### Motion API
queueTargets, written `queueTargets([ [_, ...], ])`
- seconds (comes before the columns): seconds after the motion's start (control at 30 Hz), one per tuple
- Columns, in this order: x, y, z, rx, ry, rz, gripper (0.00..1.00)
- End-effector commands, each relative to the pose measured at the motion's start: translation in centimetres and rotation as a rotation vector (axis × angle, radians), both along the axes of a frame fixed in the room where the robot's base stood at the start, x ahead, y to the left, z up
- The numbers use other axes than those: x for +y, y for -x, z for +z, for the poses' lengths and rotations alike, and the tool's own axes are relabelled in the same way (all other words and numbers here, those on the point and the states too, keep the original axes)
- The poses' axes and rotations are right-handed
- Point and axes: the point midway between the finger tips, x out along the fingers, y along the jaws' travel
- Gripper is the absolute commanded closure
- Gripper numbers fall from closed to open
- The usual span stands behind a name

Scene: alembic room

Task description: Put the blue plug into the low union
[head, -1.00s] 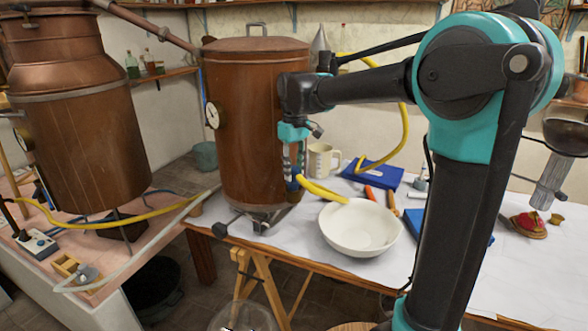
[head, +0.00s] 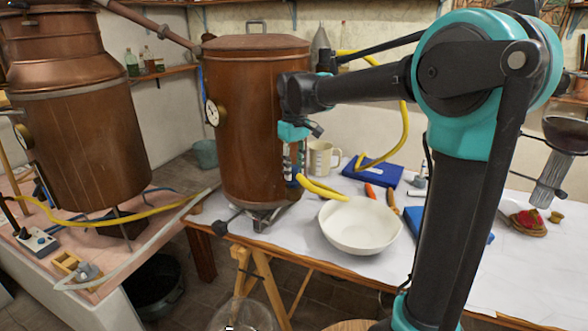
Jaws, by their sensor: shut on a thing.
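My gripper (head: 294,163) is in front of the lower right side of the copper cylinder (head: 246,150), pointing down. It is shut on the blue plug (head: 296,172), which is small here and partly covered by the fingers. The yellow hose (head: 318,189) runs from beside the plug down to the right, over the rim of the white bowl. I cannot make out the low union; it may be hidden behind my gripper. I cannot tell whether the plug touches the cylinder.
The white bowl (head: 360,226) stands close to the right of the gripper. The table's front edge runs below. A dial gauge (head: 212,113) sticks out of the cylinder.

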Motion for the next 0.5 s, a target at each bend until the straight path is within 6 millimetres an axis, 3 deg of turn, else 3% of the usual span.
queueTargets([
  [0.5, 0.0, 0.0, -0.55, 0.0, 0.0, 0.0, 0.99],
])
